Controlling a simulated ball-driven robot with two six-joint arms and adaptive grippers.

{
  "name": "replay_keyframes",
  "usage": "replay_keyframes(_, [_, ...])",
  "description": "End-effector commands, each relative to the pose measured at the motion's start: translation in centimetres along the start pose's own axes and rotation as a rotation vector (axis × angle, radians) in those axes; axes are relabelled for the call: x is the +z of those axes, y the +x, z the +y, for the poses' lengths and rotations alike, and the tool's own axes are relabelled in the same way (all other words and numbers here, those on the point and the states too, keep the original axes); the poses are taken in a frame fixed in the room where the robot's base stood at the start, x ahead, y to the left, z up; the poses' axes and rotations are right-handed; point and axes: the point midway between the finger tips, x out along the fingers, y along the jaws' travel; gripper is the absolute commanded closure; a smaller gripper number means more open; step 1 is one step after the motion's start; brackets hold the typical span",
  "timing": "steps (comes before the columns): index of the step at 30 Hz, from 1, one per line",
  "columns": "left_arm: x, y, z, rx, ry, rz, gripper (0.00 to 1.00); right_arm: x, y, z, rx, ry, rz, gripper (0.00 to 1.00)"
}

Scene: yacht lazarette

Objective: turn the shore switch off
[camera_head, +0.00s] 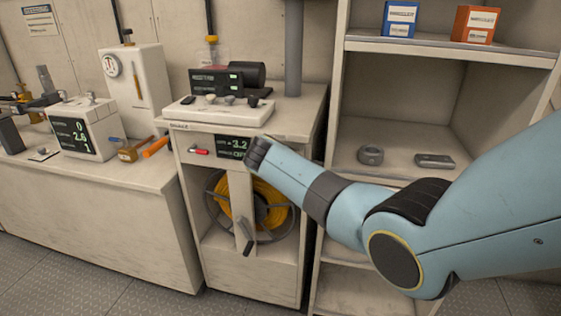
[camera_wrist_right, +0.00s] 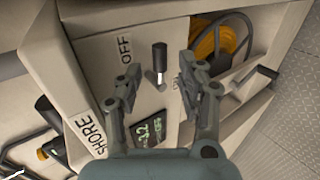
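The shore switch (camera_wrist_right: 160,65) shows in the right wrist view as a black-tipped lever on a silver stem, on the pale panel beside the printed OFF label. The word SHORE is printed farther along the same panel edge. My right gripper (camera_wrist_right: 158,84) is open, with one finger on each side of the switch in that picture; I see no clear contact. In the head view my right gripper (camera_head: 258,155) covers that part of the panel and hides the switch. A small dark display (camera_head: 232,146) beside it reads 3.2, with a second line that looks like OFF. My left gripper is not in view.
A red-handled lever (camera_head: 200,151) sits left of the display. Below is a yellow cable reel (camera_head: 272,212) with a crank. A white tray (camera_head: 215,111) with knobs stands on top. Shelves (camera_head: 452,50) stand right, a bench (camera_head: 95,175) left.

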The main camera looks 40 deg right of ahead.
Motion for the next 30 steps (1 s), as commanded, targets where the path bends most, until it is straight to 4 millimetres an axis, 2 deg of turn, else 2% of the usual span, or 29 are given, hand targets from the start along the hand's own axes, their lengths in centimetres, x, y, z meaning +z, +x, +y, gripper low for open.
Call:
replay_keyframes(9, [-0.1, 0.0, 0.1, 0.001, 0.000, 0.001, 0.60, 0.0, -6.3, -0.1, -0.001, 0.001, 0.002, 0.61])
replay_keyframes(15, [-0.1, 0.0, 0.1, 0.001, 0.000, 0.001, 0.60, 0.0, -9.0, -0.1, -0.002, 0.001, 0.001, 0.61])
replay_keyframes(19, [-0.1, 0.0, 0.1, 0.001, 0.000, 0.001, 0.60, 0.0, -9.6, -0.1, -0.001, -0.001, 0.000, 0.61])
replay_keyframes(30, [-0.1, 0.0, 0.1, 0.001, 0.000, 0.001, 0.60, 0.0, -9.7, 0.0, -0.001, -0.001, 0.000, 0.61])
